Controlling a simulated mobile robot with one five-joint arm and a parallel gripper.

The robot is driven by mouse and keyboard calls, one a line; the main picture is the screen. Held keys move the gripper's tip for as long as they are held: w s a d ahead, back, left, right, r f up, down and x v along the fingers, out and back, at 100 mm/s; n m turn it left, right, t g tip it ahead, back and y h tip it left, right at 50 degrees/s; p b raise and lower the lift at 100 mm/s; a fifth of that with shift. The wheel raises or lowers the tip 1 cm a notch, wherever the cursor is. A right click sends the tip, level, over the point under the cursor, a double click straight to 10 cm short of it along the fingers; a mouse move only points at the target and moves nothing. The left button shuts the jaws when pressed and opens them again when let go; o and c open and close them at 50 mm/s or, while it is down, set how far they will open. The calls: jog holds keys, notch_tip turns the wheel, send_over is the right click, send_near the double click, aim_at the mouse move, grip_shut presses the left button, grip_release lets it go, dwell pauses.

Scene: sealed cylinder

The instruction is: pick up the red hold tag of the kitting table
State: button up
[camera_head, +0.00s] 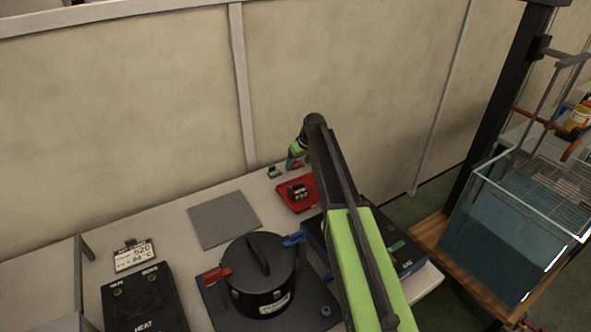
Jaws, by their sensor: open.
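My gripper (293,160) is at the end of my green and black arm, over the back edge of the table near the wall. It is small in view, with its jaws open. A small red piece (297,165) shows right beside the fingertips; it may be the red hold tag, but it is partly hidden and too small to be sure. I cannot tell whether the gripper touches it. A small green piece (274,172) lies just left of the gripper. The kitting table (180,222) is pale, and my arm hides part of its right side.
A red tray (311,181) holding a dark item stands just in front of the gripper. A glass tank (515,235) stands right.

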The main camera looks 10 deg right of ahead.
aim_at(298, 167)
jog(key=c, duration=1.4)
jog(key=shift+r+p, duration=0.5)
jog(key=shift+r, duration=0.05)
notch_tip(298, 167, up, 4)
jog(key=p, duration=0.3)
jog(key=shift+f+p, duration=0.1)
jog(key=shift+p, duration=0.3)
jog(key=s+d+r+p, duration=0.2)
jog(key=d, duration=0.1)
jog(key=s+d+r+p, duration=0.2)
jog(key=d, duration=0.1)
jog(key=s+d+r+p, duration=0.2)
jog(key=d, duration=0.2)
jog(key=shift+r, duration=0.1)
